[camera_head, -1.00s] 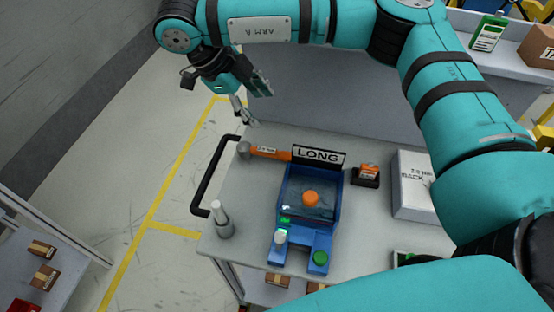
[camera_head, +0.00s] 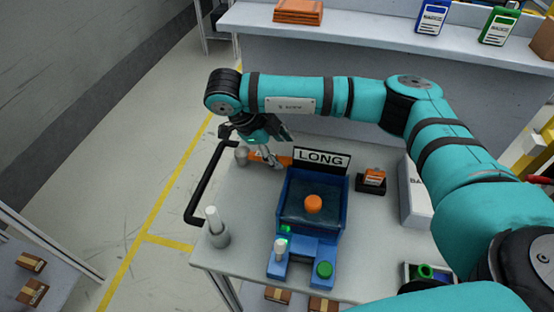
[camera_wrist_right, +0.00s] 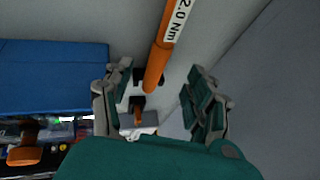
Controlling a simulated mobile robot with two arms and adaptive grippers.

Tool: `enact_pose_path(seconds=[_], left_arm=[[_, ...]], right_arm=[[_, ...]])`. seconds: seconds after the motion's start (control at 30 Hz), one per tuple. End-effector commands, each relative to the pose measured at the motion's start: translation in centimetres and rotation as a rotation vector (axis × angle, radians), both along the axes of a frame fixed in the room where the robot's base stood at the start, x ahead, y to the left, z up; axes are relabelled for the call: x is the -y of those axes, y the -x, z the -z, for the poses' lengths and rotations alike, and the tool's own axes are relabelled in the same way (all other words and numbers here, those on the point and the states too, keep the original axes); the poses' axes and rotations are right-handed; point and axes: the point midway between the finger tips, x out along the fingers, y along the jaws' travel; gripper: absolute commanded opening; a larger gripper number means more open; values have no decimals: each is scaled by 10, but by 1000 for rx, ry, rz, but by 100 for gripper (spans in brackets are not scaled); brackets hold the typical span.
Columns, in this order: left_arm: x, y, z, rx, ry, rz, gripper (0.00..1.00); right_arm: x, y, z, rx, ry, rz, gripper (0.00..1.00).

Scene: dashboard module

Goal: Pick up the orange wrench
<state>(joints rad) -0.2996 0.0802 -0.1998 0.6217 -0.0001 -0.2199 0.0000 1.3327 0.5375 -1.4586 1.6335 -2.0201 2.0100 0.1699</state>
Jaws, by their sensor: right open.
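The orange wrench (camera_head: 262,157) lies on the grey table behind the blue LONG fixture, with its round grey end to the left. In the right wrist view, its orange handle (camera_wrist_right: 164,52), labelled 2.0 Nm, comes down from the top and ends between the two fingers. My right gripper (camera_head: 281,151) is open and empty, over the handle and hiding part of it. In the right wrist view, both fingers of the gripper (camera_wrist_right: 155,85) stand apart from the handle. I cannot tell the height gap. My left gripper is not in view.
The blue fixture (camera_head: 296,251) with an orange knob stands just in front of the wrench. A black rail (camera_head: 205,187) runs along the table's left edge. A grey post (camera_head: 215,228) stands front left. A small black holder (camera_head: 371,184) and a white box (camera_head: 414,195) are to the right.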

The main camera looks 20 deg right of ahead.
Motion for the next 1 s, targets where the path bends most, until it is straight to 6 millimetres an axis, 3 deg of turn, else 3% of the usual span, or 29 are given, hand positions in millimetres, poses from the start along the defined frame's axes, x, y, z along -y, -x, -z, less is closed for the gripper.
enact_pose_path(seconds=[0.3,0.53,0.83,1.0], left_arm=[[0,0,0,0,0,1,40],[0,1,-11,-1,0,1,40],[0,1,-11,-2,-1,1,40],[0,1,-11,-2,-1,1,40]], right_arm=[[10,1,26,-5,0,2,57],[24,-1,53,-1,1,3,57],[26,-2,59,1,1,0,57],[26,-2,59,1,1,0,36]])
